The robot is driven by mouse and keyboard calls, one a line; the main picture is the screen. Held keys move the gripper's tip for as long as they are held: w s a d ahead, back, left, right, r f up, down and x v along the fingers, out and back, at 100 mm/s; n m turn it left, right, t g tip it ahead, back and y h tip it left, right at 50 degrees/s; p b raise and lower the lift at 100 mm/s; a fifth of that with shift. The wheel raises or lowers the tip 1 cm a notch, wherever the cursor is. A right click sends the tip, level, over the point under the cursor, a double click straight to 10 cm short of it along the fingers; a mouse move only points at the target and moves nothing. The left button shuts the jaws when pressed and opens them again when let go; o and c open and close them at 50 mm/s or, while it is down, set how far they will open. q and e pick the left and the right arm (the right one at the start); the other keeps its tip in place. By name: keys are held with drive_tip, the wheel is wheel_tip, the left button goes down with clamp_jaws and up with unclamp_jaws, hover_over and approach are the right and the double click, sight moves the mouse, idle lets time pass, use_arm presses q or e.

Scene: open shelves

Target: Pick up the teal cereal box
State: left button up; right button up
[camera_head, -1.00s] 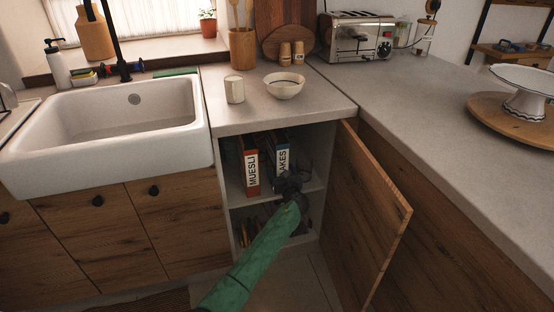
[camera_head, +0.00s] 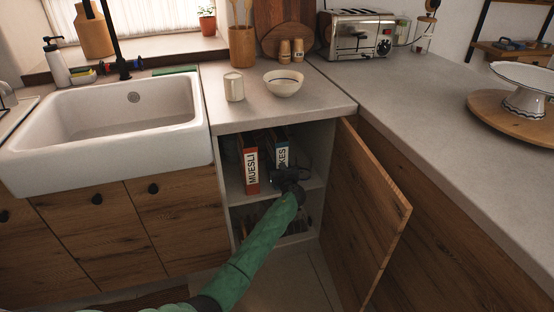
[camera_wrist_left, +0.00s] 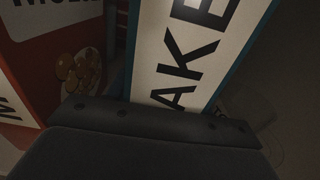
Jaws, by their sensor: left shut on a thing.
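The teal cereal box (camera_head: 281,150), with a white label ending in "KES", stands upright on the upper shelf inside the open cabinet. My left gripper (camera_head: 285,174) is at the lower front of this box and shut on it. It hides the box's lower part in the head view. In the left wrist view, the teal box (camera_wrist_left: 190,45) fills the middle, its label and teal edges close in front of the dark gripper (camera_wrist_left: 155,122). The fingertips are hard to make out. My right gripper is not in view.
A red MUESLI box (camera_head: 249,167) stands just left of the teal box and also shows in the left wrist view (camera_wrist_left: 60,60). The open wooden door (camera_head: 372,215) bounds the right side. The counter (camera_head: 330,100) is above. Dark items lie on the lower shelf.

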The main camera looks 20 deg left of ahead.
sight(278, 156)
use_arm(q)
drive_tip(key=r+v, duration=0.1)
drive_tip(key=v, duration=0.8)
drive_tip(key=r+v, duration=0.2)
drive_tip(key=v, duration=0.7)
drive_tip(key=shift+r+p, duration=0.25)
drive_tip(key=shift+p, duration=0.1)
